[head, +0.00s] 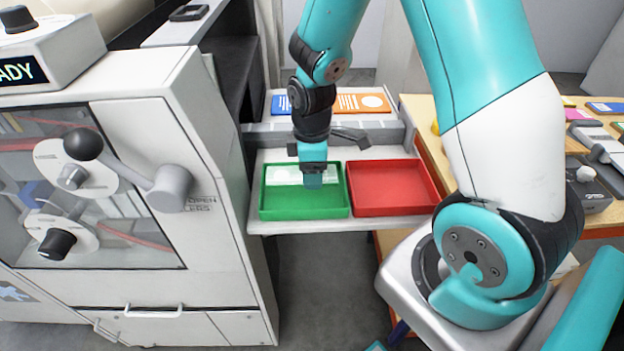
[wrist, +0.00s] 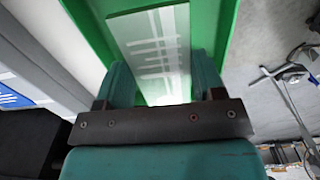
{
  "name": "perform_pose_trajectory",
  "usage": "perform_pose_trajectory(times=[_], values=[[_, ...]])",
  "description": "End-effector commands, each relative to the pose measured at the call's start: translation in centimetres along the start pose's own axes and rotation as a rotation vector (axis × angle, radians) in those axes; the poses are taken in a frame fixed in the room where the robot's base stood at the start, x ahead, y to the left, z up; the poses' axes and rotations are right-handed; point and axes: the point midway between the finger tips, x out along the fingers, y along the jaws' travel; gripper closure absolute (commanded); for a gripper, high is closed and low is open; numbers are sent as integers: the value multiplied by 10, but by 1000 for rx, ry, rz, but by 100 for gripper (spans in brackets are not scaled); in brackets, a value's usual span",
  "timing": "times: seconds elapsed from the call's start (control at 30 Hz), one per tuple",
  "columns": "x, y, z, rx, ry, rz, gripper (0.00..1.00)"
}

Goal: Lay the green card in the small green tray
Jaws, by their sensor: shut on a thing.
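The small green tray (head: 300,206) stands on a pale shelf, left of a red tray. My gripper (head: 313,180) points down over the back part of the green tray. The green card (head: 283,174) looks pale, with white lines, and shows beside the gripper near the tray's back wall. In the wrist view the card (wrist: 152,45) lies between my two fingers, with the green tray (wrist: 228,22) around it. My gripper is shut on the card. Whether the card touches the tray floor I cannot tell.
The red tray (head: 390,188) is empty. Behind the trays is a rack with a blue card and an orange card (head: 343,102). A grey machine (head: 150,200) with a lever stands close on the left. A wooden table (head: 425,110) with several items stands right.

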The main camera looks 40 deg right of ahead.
Motion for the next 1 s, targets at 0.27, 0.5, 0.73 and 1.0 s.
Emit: perform_pose_trajectory(times=[0.27,0.5,0.73,1.0], values=[[35,0,1,1,-2,-3,63],[40,0,1,1,1,1,63],[46,0,1,1,0,0,63],[49,0,1,1,0,0,15]])
